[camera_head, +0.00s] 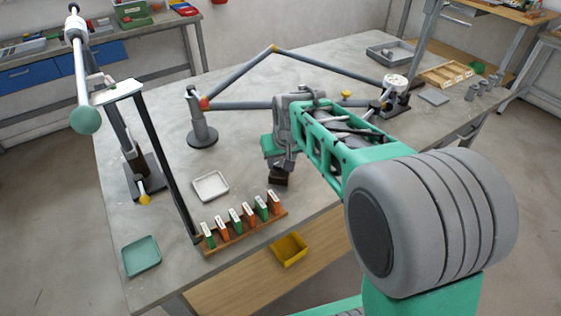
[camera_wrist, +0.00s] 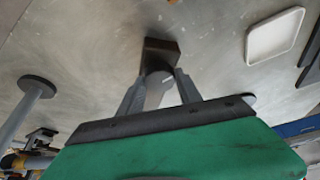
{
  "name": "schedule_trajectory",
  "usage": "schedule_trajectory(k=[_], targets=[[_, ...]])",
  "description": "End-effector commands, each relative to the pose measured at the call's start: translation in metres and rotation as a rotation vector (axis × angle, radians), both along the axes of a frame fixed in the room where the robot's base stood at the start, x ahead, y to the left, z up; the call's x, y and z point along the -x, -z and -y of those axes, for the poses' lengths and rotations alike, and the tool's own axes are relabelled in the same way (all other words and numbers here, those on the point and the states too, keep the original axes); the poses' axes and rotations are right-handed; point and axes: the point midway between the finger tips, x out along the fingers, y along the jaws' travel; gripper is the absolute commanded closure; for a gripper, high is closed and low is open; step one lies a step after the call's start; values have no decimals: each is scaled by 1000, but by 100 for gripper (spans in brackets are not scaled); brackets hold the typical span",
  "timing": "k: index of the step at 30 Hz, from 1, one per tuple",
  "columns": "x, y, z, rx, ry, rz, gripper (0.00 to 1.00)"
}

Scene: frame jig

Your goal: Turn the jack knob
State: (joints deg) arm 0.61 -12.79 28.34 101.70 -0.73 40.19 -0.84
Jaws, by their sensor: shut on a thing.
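My gripper (camera_head: 280,165) is over the middle of the grey table. In the wrist view my gripper (camera_wrist: 160,76) has its two fingers converging on a dark brown block (camera_wrist: 161,48), with a light grey piece between them. The block (camera_head: 279,181) also shows under the gripper in the head view; I cannot tell whether it touches the table. A yellow knob (camera_head: 145,199) sits low at the front of the left stand (camera_head: 132,165), well left of my gripper. Another small yellow knob (camera_head: 346,94) is behind my arm. I cannot tell which is the jack knob.
A rack of green and orange pieces (camera_head: 245,229), a white tray (camera_head: 210,186) and a teal tray (camera_head: 142,256) lie front left. Jointed grey bars (camera_head: 240,103) span the table behind my gripper from a round-based post (camera_head: 202,135). A yellow bin (camera_head: 289,249) sits below the front edge.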

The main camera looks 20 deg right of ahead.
Motion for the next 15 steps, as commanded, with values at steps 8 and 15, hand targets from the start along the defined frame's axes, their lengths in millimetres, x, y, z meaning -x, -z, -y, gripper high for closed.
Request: schedule_trajectory(k=[8, 15], targets=[[0, 1, -3, 1, 256, -1, 99], [0, 0, -4, 1, 469, -2, 99]])
